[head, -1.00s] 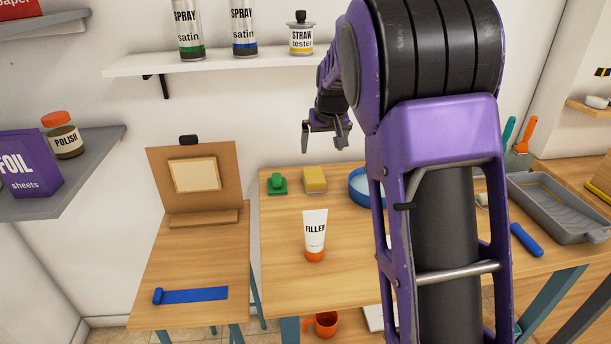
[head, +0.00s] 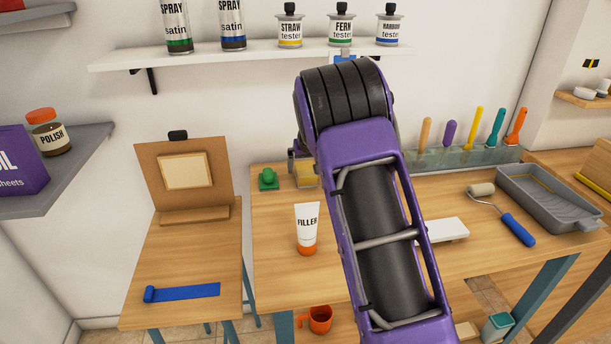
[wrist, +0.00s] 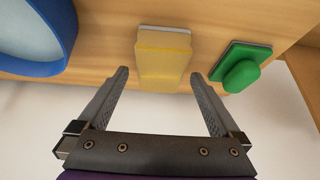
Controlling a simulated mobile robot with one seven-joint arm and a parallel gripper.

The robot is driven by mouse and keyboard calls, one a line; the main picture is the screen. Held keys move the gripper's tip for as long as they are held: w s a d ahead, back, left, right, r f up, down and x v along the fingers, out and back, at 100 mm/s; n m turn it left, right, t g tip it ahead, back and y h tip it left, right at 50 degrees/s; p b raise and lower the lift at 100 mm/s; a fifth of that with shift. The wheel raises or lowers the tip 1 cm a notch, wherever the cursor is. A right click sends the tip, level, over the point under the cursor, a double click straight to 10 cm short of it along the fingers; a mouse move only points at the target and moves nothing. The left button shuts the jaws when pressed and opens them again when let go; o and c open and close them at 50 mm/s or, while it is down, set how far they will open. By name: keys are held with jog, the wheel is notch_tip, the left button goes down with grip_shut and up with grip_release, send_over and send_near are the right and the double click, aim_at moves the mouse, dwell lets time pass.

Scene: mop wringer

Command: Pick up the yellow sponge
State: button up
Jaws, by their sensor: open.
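The yellow sponge (wrist: 162,62) lies on the wooden table, with a pale layer along one edge. In the wrist view it sits just beyond and between the fingertips of my gripper (wrist: 158,80), which is open and empty. In the head view the sponge (head: 307,176) shows at the back of the table, partly hidden by my arm. My gripper (head: 303,156) is mostly hidden there, close to the sponge.
A green-handled block (wrist: 240,72) lies right of the sponge in the wrist view, and a blue-rimmed round dish (wrist: 62,45) lies left. A filler tube (head: 307,230) stands nearer the front. A rack of upright tools (head: 455,155) stands at the back.

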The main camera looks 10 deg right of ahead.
aim_at(306, 169)
jog(key=shift+x, duration=1.25)
jog(key=shift+f, duration=0.15)
jog(key=shift+c, duration=0.2)
jog(key=c, duration=1.3)
jog(key=shift+o, duration=0.2)
notch_tip(306, 169, up, 10)
jog(key=shift+r+p, duration=0.25)
jog(key=shift+p, duration=0.35)
